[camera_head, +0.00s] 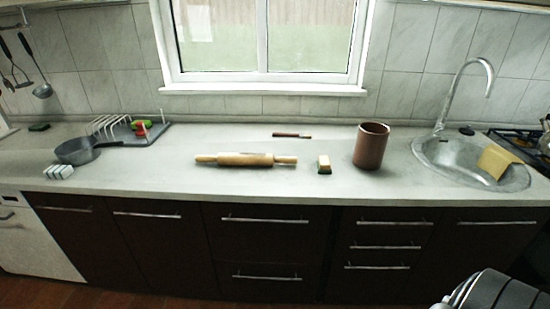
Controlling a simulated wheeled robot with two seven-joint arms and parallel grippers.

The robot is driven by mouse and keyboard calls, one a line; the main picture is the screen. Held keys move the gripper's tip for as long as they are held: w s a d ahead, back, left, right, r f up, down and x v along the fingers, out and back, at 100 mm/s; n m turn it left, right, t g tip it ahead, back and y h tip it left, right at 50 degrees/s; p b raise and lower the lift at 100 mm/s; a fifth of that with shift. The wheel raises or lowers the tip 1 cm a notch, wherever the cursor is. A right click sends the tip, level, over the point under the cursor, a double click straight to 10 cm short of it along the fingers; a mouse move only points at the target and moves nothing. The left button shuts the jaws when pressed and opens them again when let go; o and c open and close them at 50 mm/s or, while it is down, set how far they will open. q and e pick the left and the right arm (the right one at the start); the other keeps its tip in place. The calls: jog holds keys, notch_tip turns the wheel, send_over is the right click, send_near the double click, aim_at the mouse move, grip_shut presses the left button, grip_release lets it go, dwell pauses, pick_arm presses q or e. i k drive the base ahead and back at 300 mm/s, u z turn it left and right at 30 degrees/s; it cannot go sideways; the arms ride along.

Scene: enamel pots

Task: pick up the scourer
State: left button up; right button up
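A small yellow block with a dark green edge (324,164), which looks like a sponge scourer, lies on the pale countertop (290,185) right of the middle. It sits between the rolling pin and the brown pot, touching neither. A small dark green pad (39,127) lies at the far left back of the counter; it could also be a scourer, and I cannot tell for sure. Neither of my grippers shows; only a grey and black rounded part, probably of my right arm, shows at the bottom right.
A wooden rolling pin (246,159) lies left of the yellow block. A brown pot (370,146) stands right of it, and a thin brown-handled tool (291,135) lies behind. A grey pan (75,152) and drying rack are left. The sink (440,153) holds a yellow board (497,161).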

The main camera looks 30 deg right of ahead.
aim_at(323, 165)
jog(key=u, duration=0.4)
jog(key=i, duration=0.85)
jog(key=z, duration=0.6)
jog(key=i, duration=0.65)
jog(key=z, duration=0.75)
